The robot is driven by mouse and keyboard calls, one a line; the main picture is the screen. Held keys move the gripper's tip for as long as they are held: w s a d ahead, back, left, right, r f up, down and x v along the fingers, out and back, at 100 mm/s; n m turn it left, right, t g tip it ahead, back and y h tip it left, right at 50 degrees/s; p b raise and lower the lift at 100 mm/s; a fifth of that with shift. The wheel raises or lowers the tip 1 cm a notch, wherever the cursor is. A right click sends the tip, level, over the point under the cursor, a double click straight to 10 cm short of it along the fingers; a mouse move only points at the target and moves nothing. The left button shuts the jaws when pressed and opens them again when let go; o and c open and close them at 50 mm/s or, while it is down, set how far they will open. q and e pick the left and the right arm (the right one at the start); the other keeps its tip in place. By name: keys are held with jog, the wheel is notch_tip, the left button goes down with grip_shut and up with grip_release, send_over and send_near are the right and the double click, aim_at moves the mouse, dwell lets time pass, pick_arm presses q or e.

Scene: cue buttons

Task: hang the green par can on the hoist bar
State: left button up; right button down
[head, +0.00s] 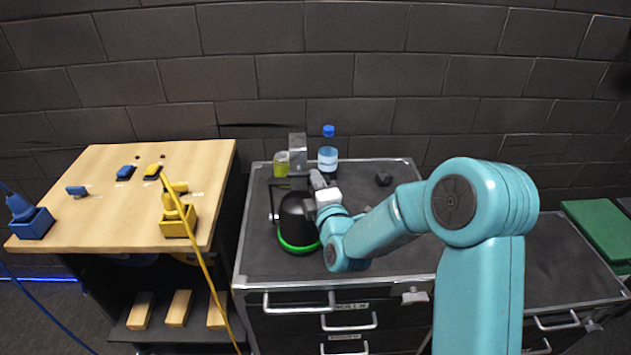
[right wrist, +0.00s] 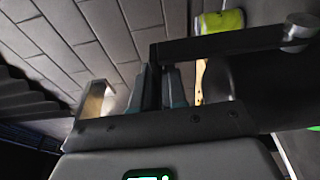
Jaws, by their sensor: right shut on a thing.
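The green par can (head: 296,218) is a black lamp body with a bright green ring at its lower edge. It is at the left of the dark cabinet top, and I cannot tell whether it rests there or is just above it. My right gripper (head: 318,184) is at its upper right, shut on its black yoke. In the right wrist view the dark yoke bar (right wrist: 225,42), with a grey knob at its end, runs to the fingers (right wrist: 160,85). I cannot make out a hoist bar. My left gripper is not in view.
A grey upright bracket (head: 297,142), a yellow-green cup (head: 281,168) and a blue-capped bottle (head: 328,155) stand behind the par can. A small dark lump (head: 383,178) lies farther right. A wooden table (head: 110,200) with blue and yellow devices and cables stands left.

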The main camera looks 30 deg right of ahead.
jog(key=c, duration=1.3)
grip_release()
jog(key=shift+o, duration=0.7)
jog(key=shift+s+a+r, duration=0.1)
jog(key=shift+s, duration=0.05)
jog(key=b+v, duration=1.2)
jog(key=b, duration=0.2)
jog(key=shift+r, duration=0.15)
